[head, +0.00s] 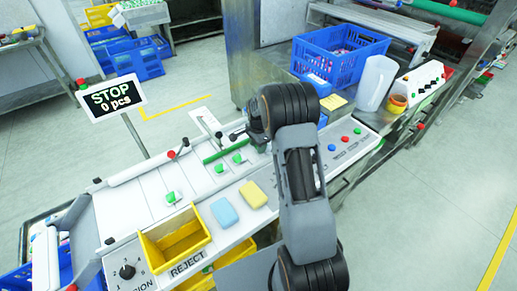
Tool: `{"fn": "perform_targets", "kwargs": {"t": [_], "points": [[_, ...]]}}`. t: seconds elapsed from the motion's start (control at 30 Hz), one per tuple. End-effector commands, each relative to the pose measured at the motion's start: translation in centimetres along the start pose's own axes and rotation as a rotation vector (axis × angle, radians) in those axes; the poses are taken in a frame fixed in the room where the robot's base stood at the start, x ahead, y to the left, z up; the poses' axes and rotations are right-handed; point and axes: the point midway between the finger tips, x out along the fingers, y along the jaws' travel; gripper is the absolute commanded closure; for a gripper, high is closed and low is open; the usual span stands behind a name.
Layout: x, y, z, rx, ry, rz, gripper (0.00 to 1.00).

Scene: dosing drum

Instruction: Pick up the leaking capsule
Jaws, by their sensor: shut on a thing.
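My gripper (257,138) is at the back of the sloped white lanes (150,190), pointing down, partly hidden by my own arm. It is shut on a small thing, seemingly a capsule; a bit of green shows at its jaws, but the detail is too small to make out. Other small green-and-white pieces, which look like capsules, lie on the lanes: two near the middle (221,168) (237,158) and one nearer the front left (171,197). I cannot tell from this view which of them leaks.
A yellow reject bin (174,239) is at the front, with blue (224,213) and yellow (253,194) blocks to its right. A "STOP 0 pcs" sign (112,98) stands at left. A blue crate (340,55), a white jug (377,82) and a button panel (345,142) are on the right.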

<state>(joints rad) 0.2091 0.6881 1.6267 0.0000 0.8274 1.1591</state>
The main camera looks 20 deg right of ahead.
Motion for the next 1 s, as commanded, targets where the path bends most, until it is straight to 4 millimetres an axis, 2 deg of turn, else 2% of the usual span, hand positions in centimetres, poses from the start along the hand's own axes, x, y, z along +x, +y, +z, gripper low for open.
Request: {"fn": "perform_targets", "kwargs": {"t": [0.07, 0.37, 0.5, 0.7, 1.0], "points": [[-1.3, 0.3, 0.2, 0.0, 0.002, -0.004, 0.79], [-7.1, 4.7, 3.1, -0.001, 0.002, -0.004, 0.79], [-8.2, 7.2, 4.7, -0.001, 0.002, -0.004, 0.79], [-9.6, 9.8, 6.4, 0.0, 0.001, -0.003, 0.79], [-10.6, 11.6, 7.6, 0.0, 0.001, -0.001, 0.79]]}}
